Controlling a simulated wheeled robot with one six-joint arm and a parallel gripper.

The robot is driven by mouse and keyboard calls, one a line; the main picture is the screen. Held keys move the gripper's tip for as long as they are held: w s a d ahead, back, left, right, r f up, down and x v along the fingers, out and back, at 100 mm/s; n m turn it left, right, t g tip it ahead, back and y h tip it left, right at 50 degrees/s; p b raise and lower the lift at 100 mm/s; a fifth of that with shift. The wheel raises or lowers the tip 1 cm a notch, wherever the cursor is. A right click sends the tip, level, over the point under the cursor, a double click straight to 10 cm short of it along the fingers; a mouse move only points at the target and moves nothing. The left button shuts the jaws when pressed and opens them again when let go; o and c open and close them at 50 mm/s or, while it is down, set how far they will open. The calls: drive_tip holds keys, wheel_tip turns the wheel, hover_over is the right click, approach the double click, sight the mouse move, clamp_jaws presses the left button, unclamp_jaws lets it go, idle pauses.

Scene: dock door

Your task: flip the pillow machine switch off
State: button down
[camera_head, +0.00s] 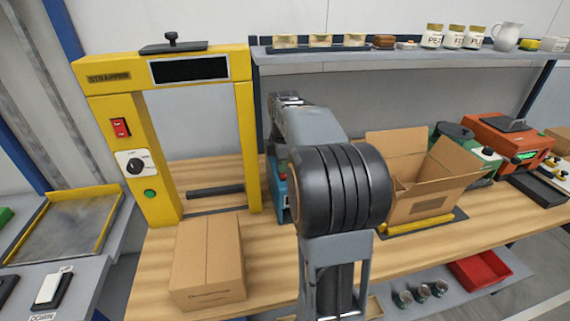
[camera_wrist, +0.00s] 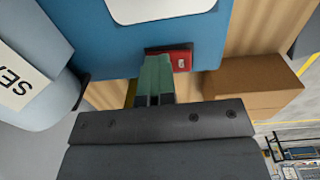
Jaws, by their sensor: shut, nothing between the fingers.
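The pillow machine appears to be the blue machine, mostly hidden behind my arm in the head view (camera_head: 279,190). In the wrist view its blue front (camera_wrist: 110,45) fills the upper part. A red switch (camera_wrist: 182,61) in a dark frame sits low on that front; which way it is tipped I cannot tell. My gripper (camera_wrist: 158,58) has its green fingers shut together with nothing between them. The fingertips overlap the left part of the switch frame in the picture, and contact is unclear. In the head view my arm hides the gripper and the switch.
A closed carton (camera_head: 207,262) stands at the bench front, also at right in the wrist view (camera_wrist: 252,84). A yellow strapping machine (camera_head: 160,200) with its own red switch stands left. An open carton (camera_head: 425,185) is right of my arm. A shelf (camera_head: 390,62) runs above.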

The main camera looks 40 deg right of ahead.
drive_tip(key=shift+s+f, duration=0.3)
drive_tip(key=shift+f, duration=0.15)
drive_tip(key=shift+s+a+r, duration=0.15)
drive_tip(key=shift+s+a, duration=0.1)
drive_tip(key=shift+s, duration=0.2)
drive_tip(key=shift+r, duration=0.15)
wheel_tip(320, 180, up, 14)
drive_tip(key=p, duration=0.1)
drive_tip(key=shift+p, duration=0.35)
drive_tip(key=shift+a, duration=0.15)
drive_tip(key=s+a+f+m+t, duration=0.1)
drive_tip(key=s+a+f+m, duration=0.5)
drive_tip(key=a+f, duration=0.2)
drive_tip(key=s+a+f+m+t, duration=0.2)
drive_tip(key=s+a+f+m, duration=0.4)
drive_tip(key=a+f, duration=0.3)
drive_tip(key=shift+s+a+f+m, duration=0.2)
drive_tip(key=shift+s+a+m, duration=0.2)
drive_tip(key=shift+m, duration=0.4)
